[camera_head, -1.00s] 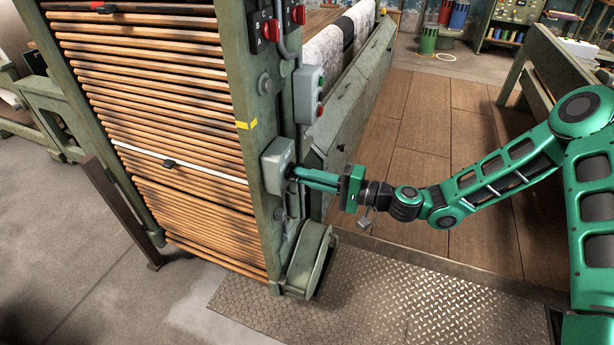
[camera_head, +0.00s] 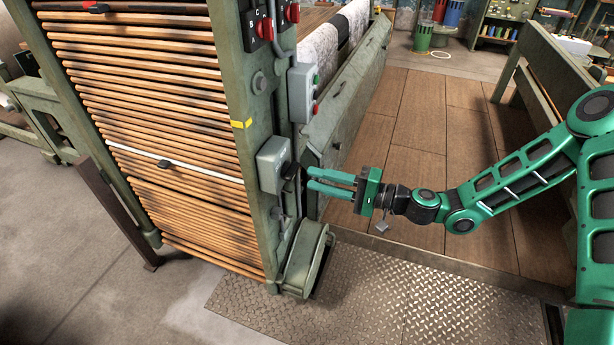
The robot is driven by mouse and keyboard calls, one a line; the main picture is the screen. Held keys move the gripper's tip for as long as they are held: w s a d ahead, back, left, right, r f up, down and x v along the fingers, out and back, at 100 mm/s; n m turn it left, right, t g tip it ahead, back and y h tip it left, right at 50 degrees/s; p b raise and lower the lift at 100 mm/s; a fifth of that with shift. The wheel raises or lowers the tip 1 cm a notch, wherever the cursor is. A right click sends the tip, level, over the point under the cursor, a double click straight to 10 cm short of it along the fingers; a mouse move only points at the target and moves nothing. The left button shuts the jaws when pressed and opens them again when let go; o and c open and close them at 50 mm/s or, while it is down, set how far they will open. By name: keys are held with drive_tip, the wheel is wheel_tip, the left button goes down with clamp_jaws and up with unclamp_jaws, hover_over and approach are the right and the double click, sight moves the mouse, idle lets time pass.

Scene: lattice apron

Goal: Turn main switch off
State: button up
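The main switch appears to be the grey box (camera_head: 273,164) low on the green post, with a dark handle (camera_head: 291,171) on its right side. The handle's exact angle is too small to tell. My gripper (camera_head: 309,180) is just right of the handle, with its two green fingers pointing left at the box. The fingers are parted with a gap between them, and nothing is held. The fingertips look clear of the handle, slightly to its right and below.
A second grey box (camera_head: 302,92) with green and red buttons is above on the post. Red switches (camera_head: 291,13) marked with letters sit higher. A rounded green housing (camera_head: 306,262) stands below. Free room lies right, over the wooden floor (camera_head: 430,130).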

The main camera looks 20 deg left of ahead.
drive_tip(key=d, duration=0.6)
drive_tip(key=shift+s, duration=0.2)
drive_tip(key=shift+f, duration=0.1)
